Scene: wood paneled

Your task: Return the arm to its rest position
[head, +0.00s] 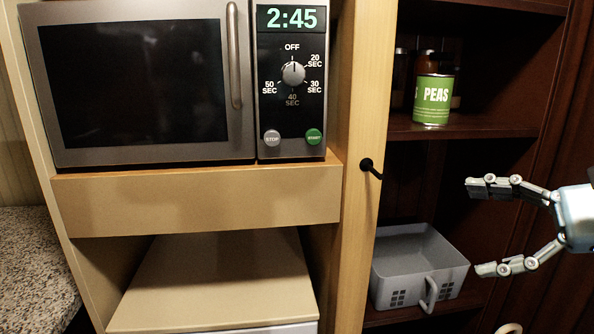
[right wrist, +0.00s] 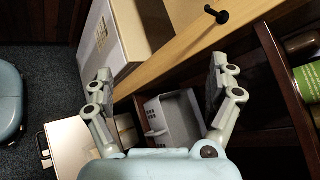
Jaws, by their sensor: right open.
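My right gripper (head: 480,228) is at the right of the head view, in front of the dark cupboard. Its two fingers are spread wide, with nothing between them. In the right wrist view the same open gripper (right wrist: 160,90) shows with its fingers apart and empty. A grey bin (head: 418,275) stands on the lower shelf, left of the gripper. The bin (right wrist: 178,115) also shows beyond the fingers in the right wrist view, apart from them. My left gripper is in neither view.
A microwave (head: 140,80) reading 2:45 sits at the left. A green can of peas (head: 433,100) stands on the upper shelf (head: 480,131). A wooden post with a black knob (head: 371,168) divides microwave and cupboard. A speckled counter (head: 35,265) is at far left.

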